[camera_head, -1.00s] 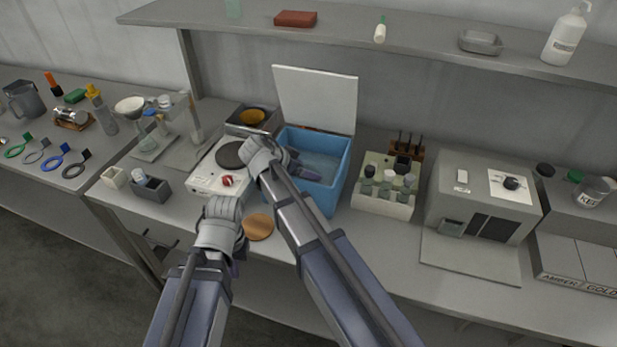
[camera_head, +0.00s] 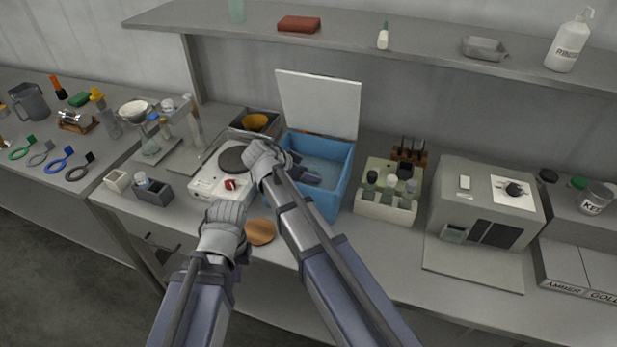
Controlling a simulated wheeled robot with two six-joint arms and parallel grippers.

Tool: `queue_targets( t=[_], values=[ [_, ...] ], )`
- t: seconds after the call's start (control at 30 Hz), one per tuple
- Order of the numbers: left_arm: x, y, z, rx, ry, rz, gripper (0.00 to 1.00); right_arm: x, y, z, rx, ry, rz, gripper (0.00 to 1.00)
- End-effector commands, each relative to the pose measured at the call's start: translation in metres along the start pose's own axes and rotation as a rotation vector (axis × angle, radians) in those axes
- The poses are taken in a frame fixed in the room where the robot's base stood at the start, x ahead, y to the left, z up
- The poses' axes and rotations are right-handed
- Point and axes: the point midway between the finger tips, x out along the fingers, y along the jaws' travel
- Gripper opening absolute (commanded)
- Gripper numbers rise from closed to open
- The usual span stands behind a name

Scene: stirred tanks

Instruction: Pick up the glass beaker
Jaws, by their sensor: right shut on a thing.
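My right arm reaches over the hot plate's right side into the open blue box (camera_head: 333,203). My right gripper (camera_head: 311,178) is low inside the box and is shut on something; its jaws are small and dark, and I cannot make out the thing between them. No glass beaker shows clearly in the box. A pale green, see-through glass vessel (camera_head: 237,11) stands on the upper shelf at the left, cut by the picture's top edge. My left gripper (camera_head: 243,252) is low in front of the hot plate, mostly hidden behind its wrist, so its jaws cannot be judged.
A white hot plate (camera_head: 207,187) stands left of the box, whose white lid (camera_head: 318,104) is raised. A round wooden disc (camera_head: 261,232) lies in front. A rack of bottles (camera_head: 385,208) and a grey machine (camera_head: 480,225) stand to the right. The shelf (camera_head: 350,35) overhangs the back.

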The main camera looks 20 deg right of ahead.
Motion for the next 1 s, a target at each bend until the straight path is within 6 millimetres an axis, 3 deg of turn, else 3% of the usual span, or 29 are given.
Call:
queue_targets(
  t=[0.27,0.73,1.0],
  values=[
    [-0.019,-0.002,0.001,0.0,0.0,0.0,0.0,-0.014,0.0,-0.014,0.0,0.0,0.0,0.03],
    [-0.089,-0.009,0.005,0.0,0.0,0.0,0.0,-0.063,0.0,-0.063,0.0,0.0,0.0,0.03],
    [-0.1,-0.01,0.006,0.0,0.0,0.0,0.0,-0.071,0.0,-0.071,0.0,0.0,0.0,0.03]
  ],
)
